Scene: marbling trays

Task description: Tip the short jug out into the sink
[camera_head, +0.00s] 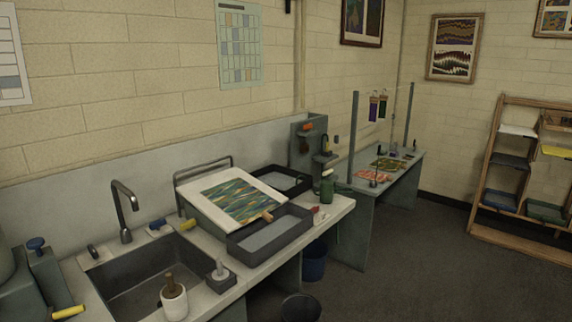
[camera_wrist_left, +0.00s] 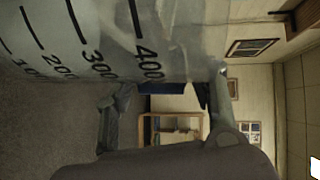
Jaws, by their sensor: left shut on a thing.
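The grey sink (camera_head: 150,275) is set into the counter at the lower left of the head view, below a curved tap (camera_head: 126,210). A translucent jug (camera_wrist_left: 70,45) with dark marks from 100 to 400 fills the upper left of the left wrist view. My left gripper (camera_wrist_left: 167,88) is shut on this jug. The room shows sideways there, and the marks rise from the floor side to the ceiling side, so the jug looks roughly upright. Its rim, base and contents are not clearly seen. Neither gripper shows in the head view; my right gripper is out of sight.
A white pot (camera_head: 174,303) with a brown handle and a dark block (camera_head: 221,283) stand at the sink's front edge. Right of the sink are a patterned sheet on a white board (camera_head: 195,206) and a dark tray (camera_head: 237,246). Bins (camera_head: 301,308) stand on the floor.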

